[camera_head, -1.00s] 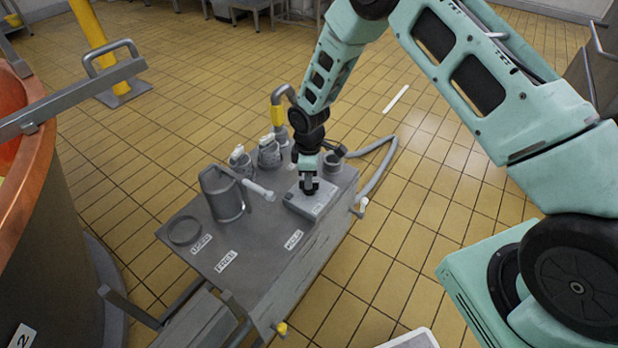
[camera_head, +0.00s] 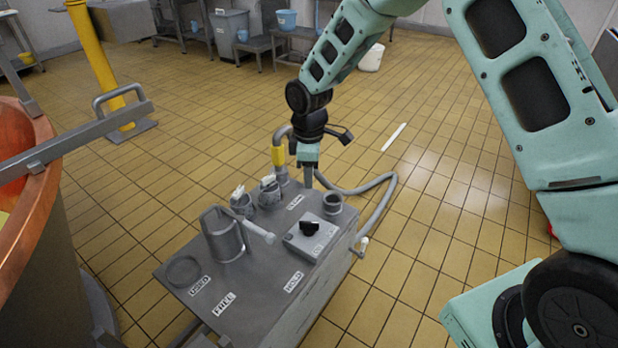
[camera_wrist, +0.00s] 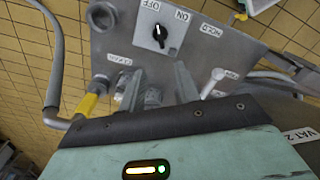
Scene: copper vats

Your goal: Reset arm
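My arm reaches over the grey table from the upper right. My gripper (camera_head: 308,178) hangs above the table's back edge, behind the switch box (camera_head: 313,238), and holds nothing that I can see. In the wrist view my gripper (camera_wrist: 157,84) shows two grey fingers spread apart, with table items visible beyond the gap. The switch box has a black knob (camera_head: 309,228); it also shows in the wrist view (camera_wrist: 160,30), with ON and OFF labels.
The grey table (camera_head: 250,290) bears a metal jug (camera_head: 223,238), two small capped containers, a cup (camera_head: 333,203) and a ring. A yellow-gripped pipe (camera_head: 278,156) and a hose (camera_head: 385,205) stand close to my gripper. A copper vat (camera_head: 30,200) is at left.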

